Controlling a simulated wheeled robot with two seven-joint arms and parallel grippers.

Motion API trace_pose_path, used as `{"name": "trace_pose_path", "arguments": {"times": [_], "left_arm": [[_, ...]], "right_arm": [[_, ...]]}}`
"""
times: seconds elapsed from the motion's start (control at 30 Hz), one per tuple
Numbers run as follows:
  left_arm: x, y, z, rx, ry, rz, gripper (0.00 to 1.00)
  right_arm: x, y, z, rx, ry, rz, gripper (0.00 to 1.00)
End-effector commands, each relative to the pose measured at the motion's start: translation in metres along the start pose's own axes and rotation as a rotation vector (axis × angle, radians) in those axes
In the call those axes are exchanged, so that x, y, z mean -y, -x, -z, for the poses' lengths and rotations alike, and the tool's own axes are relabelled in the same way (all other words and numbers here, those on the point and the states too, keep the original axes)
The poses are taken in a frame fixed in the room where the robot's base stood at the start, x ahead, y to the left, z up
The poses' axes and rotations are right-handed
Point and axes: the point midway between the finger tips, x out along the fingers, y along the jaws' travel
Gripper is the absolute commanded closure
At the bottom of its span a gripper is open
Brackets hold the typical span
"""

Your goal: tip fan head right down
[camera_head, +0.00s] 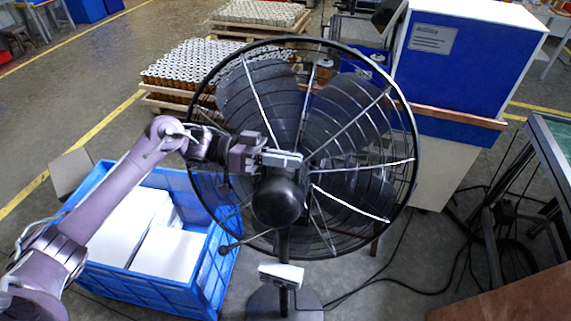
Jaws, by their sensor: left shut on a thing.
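A large black pedestal fan stands in front of me, its round caged fan head (350,120) seen from the motor side. The dark motor housing (278,201) sits at the lower middle of the cage, on a pole that runs down to a round base (262,302). My left gripper (270,158) reaches in from the left and is shut at a light grey piece on top of the motor housing. The fingertips are small and dark, so the exact grip is hard to make out. My right gripper is not in view.
A blue crate (213,268) with white boxes stands on the floor left of the fan. Pallets of filter cartridges (205,62) are behind it. A blue and white cabinet (462,70) stands behind right. Black cables (400,284) lie on the floor at right, near a dark metal frame (545,160).

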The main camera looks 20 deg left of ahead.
Motion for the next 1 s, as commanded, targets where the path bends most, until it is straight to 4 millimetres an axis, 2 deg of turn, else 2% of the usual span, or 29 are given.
{"name": "trace_pose_path", "arguments": {"times": [0.07,0.1,0.27,0.6,1.0], "left_arm": [[0.001,0.001,0.000,0.001,-0.003,0.003,1.00],[0.001,0.001,0.000,0.001,-0.004,0.003,0.88],[0.000,0.001,0.000,0.001,-0.003,0.002,0.67],[0.001,0.005,-0.002,0.003,-0.002,0.003,0.67],[0.003,0.066,-0.004,0.004,-0.003,0.004,0.67]], "right_arm": [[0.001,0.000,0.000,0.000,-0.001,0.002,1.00],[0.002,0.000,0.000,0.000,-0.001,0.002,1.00],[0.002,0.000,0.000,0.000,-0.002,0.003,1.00],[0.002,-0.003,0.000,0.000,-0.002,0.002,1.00],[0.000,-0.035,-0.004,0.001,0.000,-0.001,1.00]]}}
